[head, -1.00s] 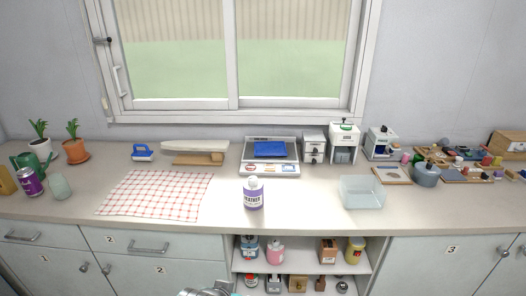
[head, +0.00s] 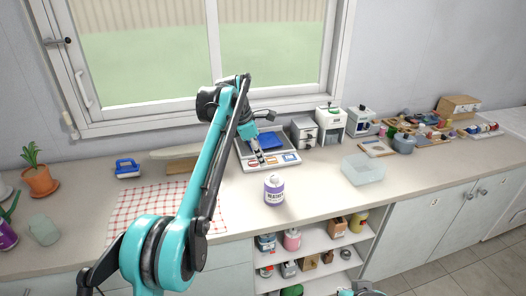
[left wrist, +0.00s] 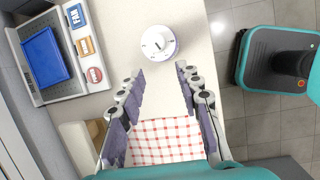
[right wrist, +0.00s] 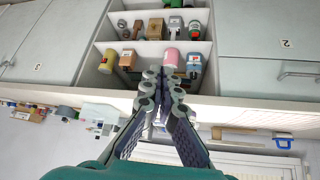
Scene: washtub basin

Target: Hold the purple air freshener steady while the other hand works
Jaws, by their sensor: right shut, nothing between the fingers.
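The purple air freshener (head: 274,190), a purple bottle with a white top, stands upright on the counter near the front edge. In the left wrist view I see it from above (left wrist: 160,43), beyond my fingertips and roughly in line with the gap. My left gripper (head: 259,157) is open and empty, held above the counter behind the bottle, apart from it. The left wrist view shows its spread fingers (left wrist: 159,73). My right gripper (right wrist: 158,75) is shut and empty in front of the cabinet. Only a bit of the right arm shows at the head view's bottom edge.
A scale with a blue tray (head: 271,142) stands behind the bottle. A clear bin (head: 363,169) is to the right. A checkered cloth (head: 140,207) lies to the left. Open shelves (head: 318,238) with several containers are below. The counter right around the bottle is clear.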

